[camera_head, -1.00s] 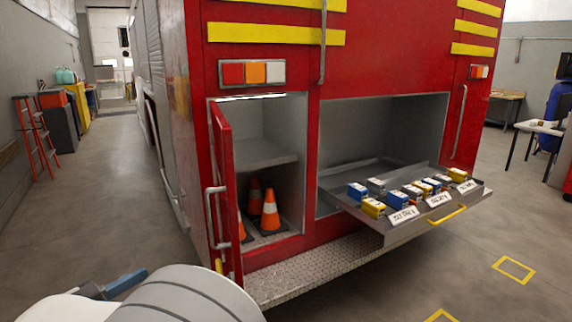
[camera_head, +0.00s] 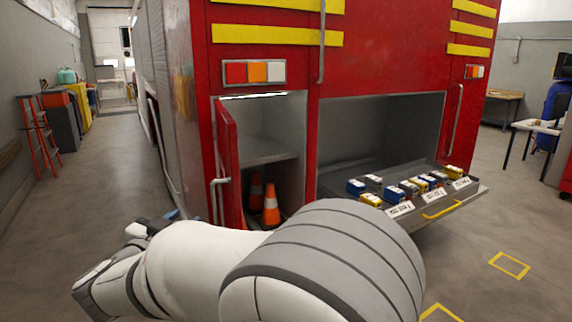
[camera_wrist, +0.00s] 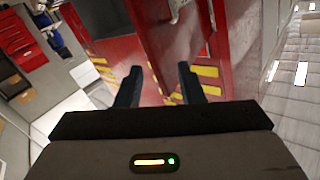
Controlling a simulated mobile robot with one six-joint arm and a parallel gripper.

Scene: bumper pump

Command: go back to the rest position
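My gripper (camera_wrist: 158,84) shows in the wrist view with its two dark fingers apart and nothing between them. Beyond the fingers are the red truck body (camera_wrist: 120,58) with yellow stripes and, off to the right, the ceiling. The arm hides the truck's step and the lower part of the open compartment door (camera_head: 228,150).
Orange cones (camera_head: 271,205) stand in the open left compartment. A pulled-out tray (camera_head: 462,200) holds several small blue, yellow and grey boxes with white labels. A red ladder (camera_head: 38,130) stands by the left wall. The left aisle floor is clear.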

